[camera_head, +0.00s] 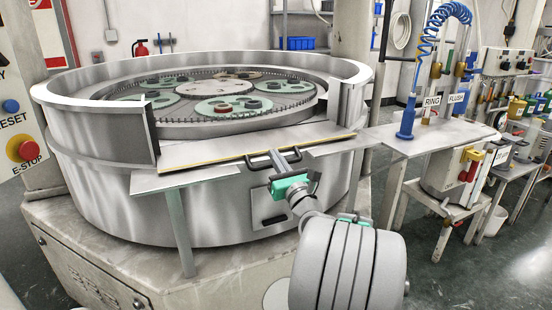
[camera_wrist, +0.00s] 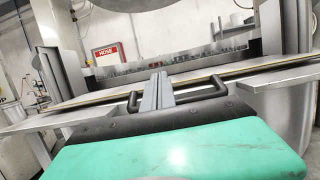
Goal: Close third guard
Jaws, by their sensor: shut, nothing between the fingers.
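The guard panel (camera_head: 205,154) in the front gap of the machine's ring wall is a metal plate that looks low and nearly flat, with a yellowish edge. Its black bar handle (camera_head: 258,163) is at the front; the handle (camera_wrist: 213,88) also shows in the wrist view on both sides of my fingers. My gripper (camera_head: 275,155) has a mint-green body and grey fingers. The fingers (camera_wrist: 157,80) are shut together and empty, overlapping the handle's middle in view. I cannot tell whether they touch it. The fingers hide the handle's middle.
The curved ring wall (camera_head: 100,125) stands on both sides of the gap. Inside is the lapping plate with green carriers (camera_head: 220,106). A metal side table (camera_head: 425,142) with a blue coiled-hose tool (camera_head: 407,118) stands right. An E-stop post (camera_head: 25,150) is at left.

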